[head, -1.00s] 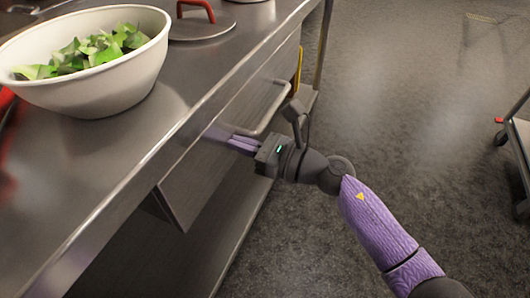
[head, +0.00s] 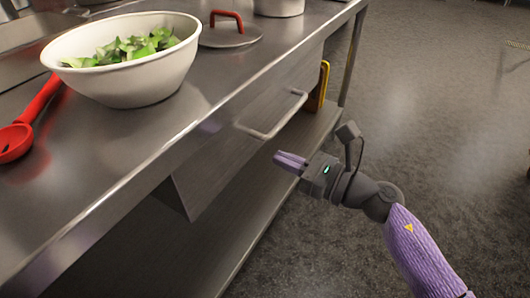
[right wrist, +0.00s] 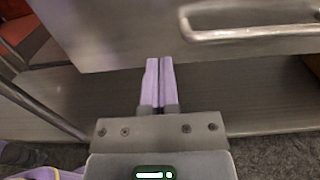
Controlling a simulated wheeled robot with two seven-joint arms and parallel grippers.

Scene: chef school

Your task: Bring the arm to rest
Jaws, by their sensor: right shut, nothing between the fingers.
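My right gripper (head: 291,162) is shut and empty, with its purple fingers side by side. It hangs in free air just in front of the counter drawer's bar handle (head: 273,117), apart from it. In the right wrist view the shut fingers (right wrist: 158,62) point toward the drawer front (right wrist: 110,30), and the handle (right wrist: 250,33) is to their right. The drawer (head: 225,160) under the counter top looks closed or nearly so; I cannot tell which. My left gripper is not in view.
The steel counter (head: 215,85) carries a white bowl of greens (head: 135,80), a red ladle (head: 35,115), a lid with a red handle (head: 230,33) and a pot (head: 279,7). A lower shelf (head: 225,240) runs below. The floor (head: 440,110) to the right is clear.

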